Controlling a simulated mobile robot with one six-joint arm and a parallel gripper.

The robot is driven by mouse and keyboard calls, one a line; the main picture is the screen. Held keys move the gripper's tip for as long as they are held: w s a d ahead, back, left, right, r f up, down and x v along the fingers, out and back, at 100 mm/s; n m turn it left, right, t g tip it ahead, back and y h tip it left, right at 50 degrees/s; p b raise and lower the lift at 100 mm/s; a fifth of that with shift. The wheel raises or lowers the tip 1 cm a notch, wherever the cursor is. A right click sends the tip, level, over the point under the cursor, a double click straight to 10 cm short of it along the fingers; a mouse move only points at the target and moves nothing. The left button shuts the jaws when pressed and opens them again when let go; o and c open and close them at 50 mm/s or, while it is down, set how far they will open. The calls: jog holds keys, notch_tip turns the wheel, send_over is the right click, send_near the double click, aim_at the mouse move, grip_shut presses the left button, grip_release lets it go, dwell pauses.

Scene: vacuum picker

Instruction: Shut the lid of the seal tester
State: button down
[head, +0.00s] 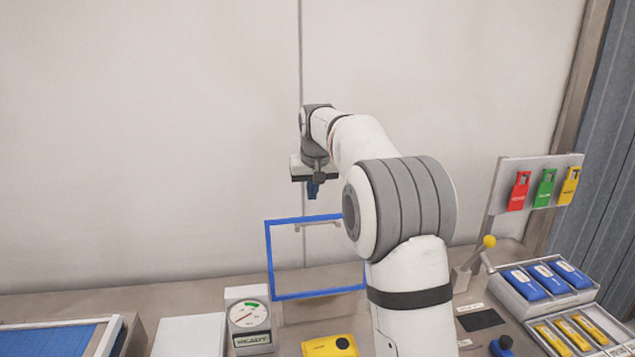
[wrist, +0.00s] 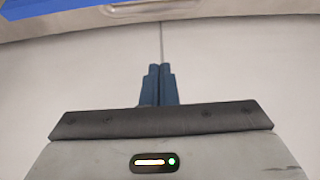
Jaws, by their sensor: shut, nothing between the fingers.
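The seal tester's lid (head: 268,262) stands upright in the head view, a clear pane in a blue frame with a grey handle (head: 318,225) along its top edge. My arm covers its right side. My gripper (head: 312,192) is shut and empty, its blue fingers pointing down, and appears just above the lid's top edge; I cannot tell the gap in depth. In the wrist view the two fingers (wrist: 159,72) are together, with part of the blue frame (wrist: 45,8) at the top left. The tester's body is mostly hidden below the lid.
A dial gauge with a READY sign (head: 248,318) stands left of the lid. A yellow device (head: 330,346) lies in front. On the right are a yellow-knobbed lever (head: 489,242), a tray of blue packs (head: 524,283) and a tag board (head: 497,187). A bare wall is behind.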

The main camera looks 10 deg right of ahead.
jog(key=f, duration=0.1)
jog(key=s+f+p, duration=0.1)
jog(key=f, duration=0.1)
jog(key=s+f, duration=0.1)
jog(key=shift+s+f+p, duration=0.1)
jog(key=shift+f+p, duration=0.25)
